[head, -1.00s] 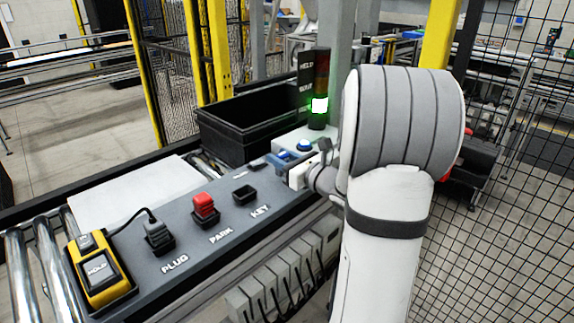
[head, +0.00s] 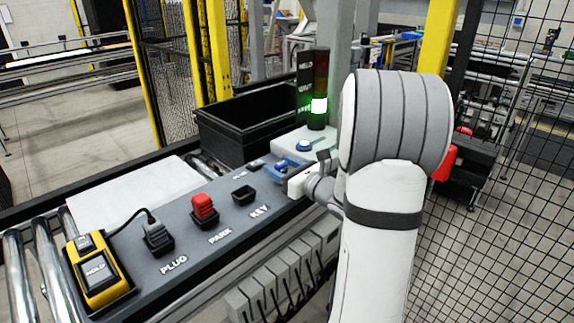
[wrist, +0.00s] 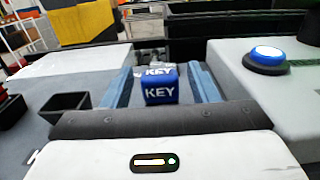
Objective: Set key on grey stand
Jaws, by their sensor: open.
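The key is a blue block with white KEY lettering (wrist: 161,92). In the wrist view it stands between the two blue fingers of my open gripper (wrist: 161,72), with a visible gap on each side. In the head view my gripper (head: 285,168) is low over the far end of the grey console (head: 185,240), and I cannot make out the key clearly there. An empty black socket by the KEY label (head: 244,195) also shows left of my gripper in the wrist view (wrist: 66,114). I cannot tell which surface is the grey stand.
A red block (head: 204,207) sits by PARK and a corded grey plug (head: 157,238) by PLUG. A yellow HOLD box (head: 98,272) is at the near end. A pale box with a blue button (head: 304,145), a lit signal tower (head: 319,90) and a black bin (head: 215,140) stand close behind.

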